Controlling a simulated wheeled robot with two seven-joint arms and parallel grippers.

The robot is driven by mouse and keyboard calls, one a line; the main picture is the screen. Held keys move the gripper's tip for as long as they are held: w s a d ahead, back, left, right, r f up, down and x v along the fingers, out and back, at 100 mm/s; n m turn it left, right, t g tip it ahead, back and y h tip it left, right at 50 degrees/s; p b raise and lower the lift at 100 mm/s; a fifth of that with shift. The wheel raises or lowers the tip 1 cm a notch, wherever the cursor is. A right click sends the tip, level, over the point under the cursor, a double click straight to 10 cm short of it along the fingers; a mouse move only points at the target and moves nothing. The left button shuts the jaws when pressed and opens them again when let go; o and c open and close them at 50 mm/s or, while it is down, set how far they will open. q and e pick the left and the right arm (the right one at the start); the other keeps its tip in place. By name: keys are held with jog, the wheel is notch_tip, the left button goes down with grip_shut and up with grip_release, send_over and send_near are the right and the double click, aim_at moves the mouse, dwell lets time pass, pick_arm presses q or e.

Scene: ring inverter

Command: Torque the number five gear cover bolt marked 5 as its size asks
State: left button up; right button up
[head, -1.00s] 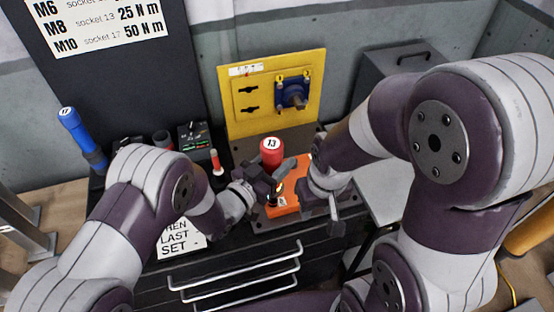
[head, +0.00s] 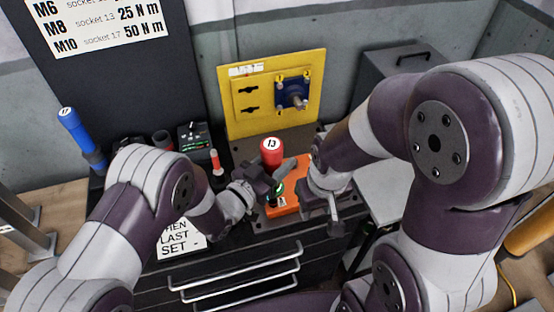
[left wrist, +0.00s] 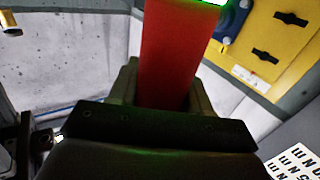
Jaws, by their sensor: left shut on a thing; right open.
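My left gripper (head: 266,182) is shut on the red tool marked 13 (head: 271,152). It holds the tool roughly upright over the orange gear cover (head: 285,204). A green light glows low on the tool; in the left wrist view the red handle (left wrist: 172,55) sits between the fingers with green light at its end. My right gripper (head: 325,208) is open at the right side of the orange cover; I cannot tell whether it touches it. The bolt marked 5 is hidden by the grippers and tool. A wall chart (head: 95,25) reads M8, socket 13, 25 N m and M10, socket 17, 50 N m.
A blue tool marked 17 (head: 80,135) stands at the left. A small box with green lights (head: 193,137) and a smaller red tool (head: 216,162) stand behind my left arm. A yellow panel (head: 243,119) with a blue fixture rises behind the cover. Drawer handles (head: 235,272) are in front.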

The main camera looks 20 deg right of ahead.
aim_at(277, 147)
pick_arm(q)
jog(key=shift+r+p, duration=1.8)
jog(key=shift+r, duration=0.8)
